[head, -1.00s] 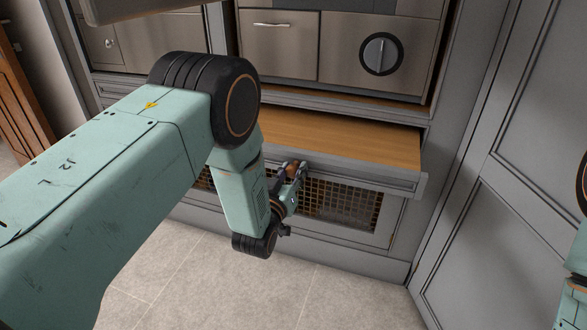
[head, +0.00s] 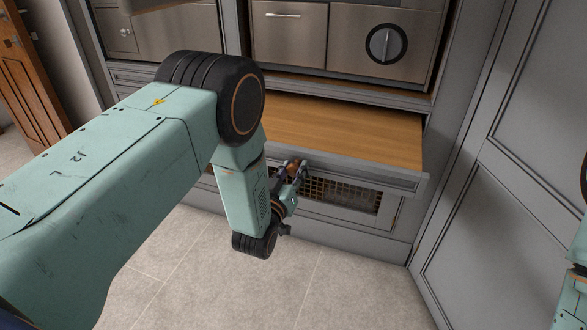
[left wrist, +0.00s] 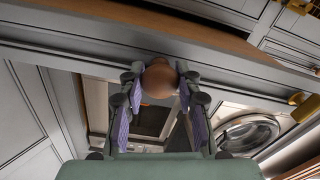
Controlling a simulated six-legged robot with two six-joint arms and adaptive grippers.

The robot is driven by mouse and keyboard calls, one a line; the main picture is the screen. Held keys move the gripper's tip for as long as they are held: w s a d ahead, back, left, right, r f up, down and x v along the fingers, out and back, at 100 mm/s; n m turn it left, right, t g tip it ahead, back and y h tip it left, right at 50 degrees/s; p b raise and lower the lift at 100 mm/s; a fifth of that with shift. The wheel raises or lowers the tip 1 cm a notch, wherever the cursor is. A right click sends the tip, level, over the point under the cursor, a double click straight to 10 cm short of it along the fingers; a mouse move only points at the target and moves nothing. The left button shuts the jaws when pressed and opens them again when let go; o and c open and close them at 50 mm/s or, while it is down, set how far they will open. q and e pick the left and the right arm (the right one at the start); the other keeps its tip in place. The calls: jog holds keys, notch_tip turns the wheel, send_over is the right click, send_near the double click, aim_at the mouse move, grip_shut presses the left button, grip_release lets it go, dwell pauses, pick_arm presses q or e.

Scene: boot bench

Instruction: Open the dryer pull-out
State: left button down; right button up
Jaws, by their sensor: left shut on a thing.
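The dryer pull-out (head: 345,130) has a wooden top and a grey front. It sticks out from the grey cabinet below the steel appliance panel, clearly part open. A round brown knob (head: 293,164) is on its front; it also shows in the left wrist view (left wrist: 160,79). My left gripper (head: 293,172) is shut on this knob, and its purple-padded fingers (left wrist: 158,100) sit on either side of it in the left wrist view. My left forearm and wrist hide the left part of the pull-out. Only a piece of my right arm shows at the right edge; its gripper is out of view.
A mesh-fronted panel (head: 345,195) lies under the pull-out. A tall grey panelled door (head: 510,190) stands at the right. Tiled floor (head: 270,285) in front is clear. The steel panel with a round dial (head: 387,45) is above. A round appliance door (left wrist: 248,134) shows in the left wrist view.

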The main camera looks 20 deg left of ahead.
pick_arm(q)
jog(key=shift+s, duration=0.15)
jog(key=c, duration=0.9)
grip_release()
jog(key=s, duration=1.2)
jog(key=shift+a, duration=0.2)
